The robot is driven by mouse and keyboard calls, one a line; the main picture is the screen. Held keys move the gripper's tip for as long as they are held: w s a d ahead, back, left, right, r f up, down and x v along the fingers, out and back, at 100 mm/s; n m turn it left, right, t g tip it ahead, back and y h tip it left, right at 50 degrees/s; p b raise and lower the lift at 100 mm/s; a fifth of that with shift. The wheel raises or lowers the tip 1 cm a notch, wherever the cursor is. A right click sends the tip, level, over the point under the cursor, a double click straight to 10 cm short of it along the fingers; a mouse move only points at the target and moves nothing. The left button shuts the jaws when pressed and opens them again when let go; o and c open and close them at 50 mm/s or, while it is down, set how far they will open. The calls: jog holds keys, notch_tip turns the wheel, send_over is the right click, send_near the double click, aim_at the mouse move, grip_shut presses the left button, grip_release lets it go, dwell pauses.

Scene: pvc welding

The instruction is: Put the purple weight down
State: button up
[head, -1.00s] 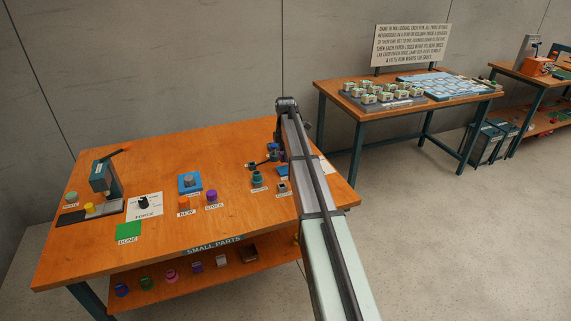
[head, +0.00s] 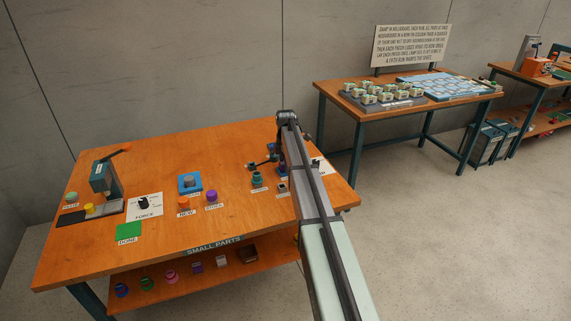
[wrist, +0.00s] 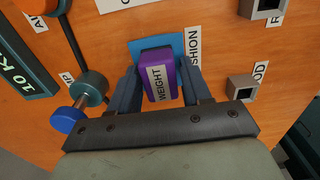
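In the wrist view the purple weight (wrist: 160,76), a block with a white WEIGHT label, sits between the two fingers of my gripper (wrist: 160,82). The fingers lie against its left and right sides with no clear gap. The blue cushion (wrist: 146,43) lies directly beyond the weight and is partly hidden by it. I cannot tell whether the weight touches the cushion. In the head view my arm hides the weight and most of the gripper, at the right part of the orange table (head: 240,225).
In the wrist view a teal round part with a blue knob (wrist: 68,120) and a dark 10 K block (wrist: 22,75) are on the left. Two grey square sockets (wrist: 242,88) are on the right.

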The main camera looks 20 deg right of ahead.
jog(key=o, duration=0.3)
notch_tip(320, 180, up, 12)
jog(key=shift+r, duration=0.15)
dwell(0.5)
